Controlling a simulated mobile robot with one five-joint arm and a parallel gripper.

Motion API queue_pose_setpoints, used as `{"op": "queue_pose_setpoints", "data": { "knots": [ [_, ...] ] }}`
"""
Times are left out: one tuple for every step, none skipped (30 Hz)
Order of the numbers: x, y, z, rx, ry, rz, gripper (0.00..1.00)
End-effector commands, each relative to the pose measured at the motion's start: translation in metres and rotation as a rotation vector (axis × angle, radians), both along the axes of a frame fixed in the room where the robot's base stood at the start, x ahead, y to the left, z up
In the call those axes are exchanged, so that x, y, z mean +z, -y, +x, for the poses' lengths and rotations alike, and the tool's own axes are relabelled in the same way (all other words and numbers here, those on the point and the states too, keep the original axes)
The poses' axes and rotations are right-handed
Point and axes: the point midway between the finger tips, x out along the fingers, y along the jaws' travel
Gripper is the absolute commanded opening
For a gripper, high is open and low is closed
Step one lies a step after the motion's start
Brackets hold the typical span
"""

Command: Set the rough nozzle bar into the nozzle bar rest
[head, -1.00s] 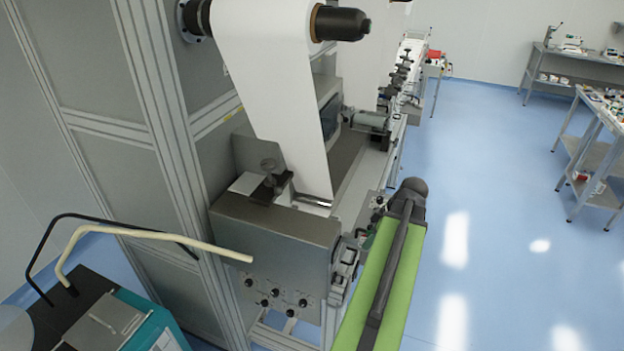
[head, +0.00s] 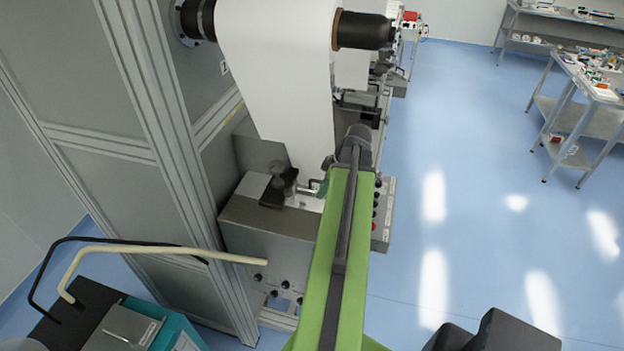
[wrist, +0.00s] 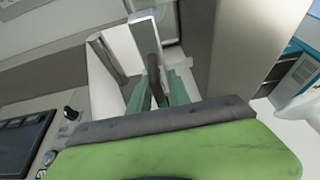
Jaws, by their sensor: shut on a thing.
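My gripper (head: 321,188) is at the machine, just right of a black block with a round grey knob (head: 278,182) on top of the grey cabinet. In the wrist view its green fingers (wrist: 157,80) are shut on a narrow dark piece (wrist: 154,68), which appears to be part of the nozzle bar. A bright metal bar (wrist: 146,35) lies just beyond the fingertips; I cannot tell whether it is joined to the dark piece. The black block may be the nozzle bar rest; I cannot tell whether the bar touches it.
A white paper web (head: 275,75) hangs from the roller (head: 362,30) close beyond my arm. The grey cabinet (head: 265,240) stands below. A cream hose (head: 170,252) rises from a teal unit (head: 165,335) at lower left.

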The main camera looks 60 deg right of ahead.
Motion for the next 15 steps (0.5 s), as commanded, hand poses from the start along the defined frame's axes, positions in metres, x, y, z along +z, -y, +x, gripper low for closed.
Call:
{"op": "queue_pose_setpoints", "data": {
  "knots": [
    [0.0007, -0.0002, 0.0002, 0.000, 0.000, 0.000, 0.00],
    [0.0007, -0.0002, 0.0002, 0.000, 0.000, 0.000, 0.00],
    [0.0003, -0.0002, 0.0002, 0.000, 0.000, 0.000, 0.00],
    [0.0002, -0.0002, 0.0002, 0.000, 0.000, 0.000, 0.00],
    [0.0001, -0.0002, 0.0002, 0.000, 0.000, 0.000, 0.00],
    [0.0001, -0.0002, 0.0001, 0.000, 0.000, 0.000, 0.00],
    [0.0001, 0.0000, 0.0001, 0.000, 0.000, 0.000, 0.00],
    [0.0001, 0.0000, 0.0001, 0.000, 0.000, 0.000, 0.00],
    [0.0000, 0.0000, -0.0001, 0.000, 0.000, 0.000, 0.00],
    [-0.0002, 0.0001, -0.0002, 0.000, 0.000, 0.000, 0.00],
    [-0.0006, 0.0001, -0.0006, 0.000, 0.000, 0.000, 0.00],
    [-0.0019, 0.0002, -0.0006, 0.000, 0.000, 0.000, 0.00],
    [-0.0033, 0.0002, -0.0006, 0.000, 0.000, 0.000, 0.00],
    [-0.0048, 0.0002, -0.0006, 0.000, 0.000, 0.000, 0.00],
    [-0.0072, 0.0002, -0.0006, 0.000, 0.000, 0.000, 0.00]
  ]
}}
